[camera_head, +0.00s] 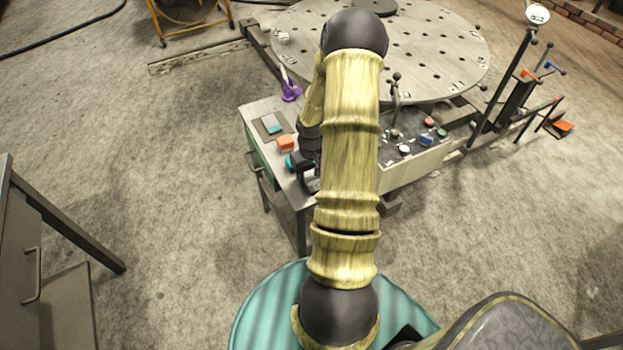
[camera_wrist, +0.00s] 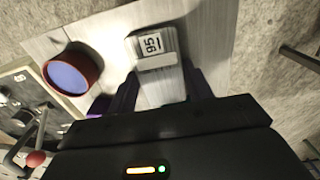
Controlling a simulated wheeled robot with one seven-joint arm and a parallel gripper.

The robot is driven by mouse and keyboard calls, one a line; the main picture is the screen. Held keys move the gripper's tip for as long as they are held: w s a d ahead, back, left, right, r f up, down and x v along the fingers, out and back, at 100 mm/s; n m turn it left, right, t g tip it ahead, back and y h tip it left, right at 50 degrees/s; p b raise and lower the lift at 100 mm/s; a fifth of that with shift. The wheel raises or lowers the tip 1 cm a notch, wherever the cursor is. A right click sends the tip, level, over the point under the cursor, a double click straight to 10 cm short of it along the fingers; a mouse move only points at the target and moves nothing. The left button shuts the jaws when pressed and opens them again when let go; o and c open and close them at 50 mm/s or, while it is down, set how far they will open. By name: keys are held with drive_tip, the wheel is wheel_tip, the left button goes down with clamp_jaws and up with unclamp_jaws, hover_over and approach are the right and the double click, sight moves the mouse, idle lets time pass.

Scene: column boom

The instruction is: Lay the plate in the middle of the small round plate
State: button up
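A dark small round disc (camera_head: 376,6), perhaps the small round plate, lies on the far part of the big perforated round table. My gripper (camera_wrist: 160,85) is over the metal bench, its two dark fingers apart. A grey metal surface shows between them. A pale piece with a number label (camera_wrist: 152,46) lies just beyond the fingertips; I cannot tell whether it is the plate. In the head view my arm hides most of the gripper and what lies below it.
The metal bench (camera_head: 258,108) carries an orange block (camera_head: 286,144), a teal item (camera_head: 273,127) and a purple holder (camera_head: 291,92). A red cup-like thing with a blue face (camera_wrist: 70,74) stands beside my gripper. A control box (camera_head: 415,165) and the perforated table (camera_head: 440,45) adjoin the bench.

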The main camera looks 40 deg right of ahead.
sight(312, 178)
clamp_jaws()
drive_tip(key=shift+r, duration=0.15)
wheel_tip(312, 178, up, 10)
drive_tip(key=shift+p, duration=0.35)
idle(0.3)
